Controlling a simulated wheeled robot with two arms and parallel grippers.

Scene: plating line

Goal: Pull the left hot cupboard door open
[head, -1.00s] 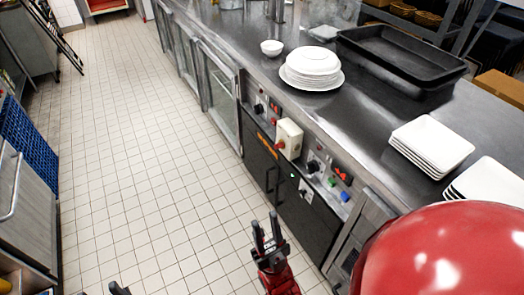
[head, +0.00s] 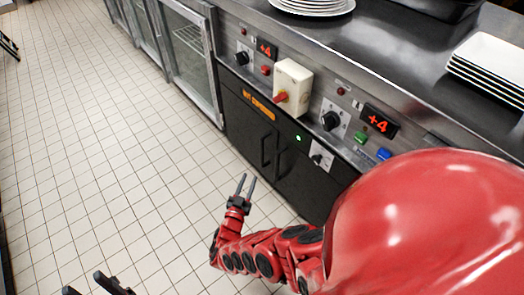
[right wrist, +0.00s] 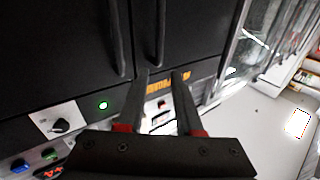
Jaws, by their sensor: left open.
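The hot cupboard has two black doors under the control panel, both shut. The left door (head: 240,122) carries an orange label and has a black vertical handle (head: 265,150) near its right edge. The right door (head: 310,182) has its own handle (head: 285,157) beside it. My right gripper (head: 246,184) is open and empty, in front of the doors and apart from the handles. In the right wrist view, turned over, its fingertips (right wrist: 163,74) are just beyond the end of the left door's handle (right wrist: 158,30). My left gripper (head: 85,284) is open at the bottom edge, mostly cut off.
Above the doors is a panel with knobs, red displays and a cream switch box (head: 292,84). A glass-fronted cabinet (head: 190,55) stands to the left. Plates (head: 312,6) and square dishes (head: 490,65) are on the steel counter (head: 400,65). The tiled floor (head: 90,150) is clear.

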